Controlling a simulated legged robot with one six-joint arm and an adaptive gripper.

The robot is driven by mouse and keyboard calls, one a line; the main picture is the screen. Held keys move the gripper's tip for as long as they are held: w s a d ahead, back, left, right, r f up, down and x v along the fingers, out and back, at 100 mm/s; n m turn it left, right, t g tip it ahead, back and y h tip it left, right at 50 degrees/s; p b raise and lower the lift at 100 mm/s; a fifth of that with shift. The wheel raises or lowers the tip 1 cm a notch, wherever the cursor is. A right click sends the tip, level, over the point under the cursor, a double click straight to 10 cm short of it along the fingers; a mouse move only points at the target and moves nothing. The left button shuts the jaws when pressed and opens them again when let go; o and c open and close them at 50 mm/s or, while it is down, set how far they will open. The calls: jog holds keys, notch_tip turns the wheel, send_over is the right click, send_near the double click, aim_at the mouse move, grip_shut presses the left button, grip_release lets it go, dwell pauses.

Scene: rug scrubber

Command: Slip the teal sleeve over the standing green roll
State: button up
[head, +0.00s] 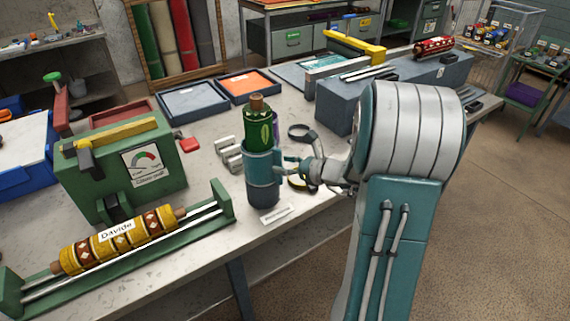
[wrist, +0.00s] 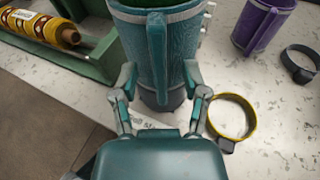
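The green roll (head: 258,132) with a brown core end stands upright on the table. The teal sleeve (head: 262,165) is around its lower part, above a dark grey-blue base (head: 264,196). The roll's upper part shows above the sleeve's rim. In the wrist view the teal sleeve (wrist: 188,45) fills the top middle, its upright handle (wrist: 157,55) facing me. My gripper (head: 287,164) is at the sleeve's right side. In the wrist view my gripper (wrist: 158,75) has its fingers apart on either side of the handle, with gaps visible. The sleeve hides the roll's lower part.
A yellow patterned roll (head: 118,240) lies in a green cradle at the front left. A green gauge box (head: 120,165) stands behind it. A purple sleeve (wrist: 262,22), a yellow ring (wrist: 248,112) and a dark ring (head: 300,131) are close by. A blue-grey block (head: 390,90) stands behind my arm.

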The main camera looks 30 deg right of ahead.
jog(key=v, duration=1.2)
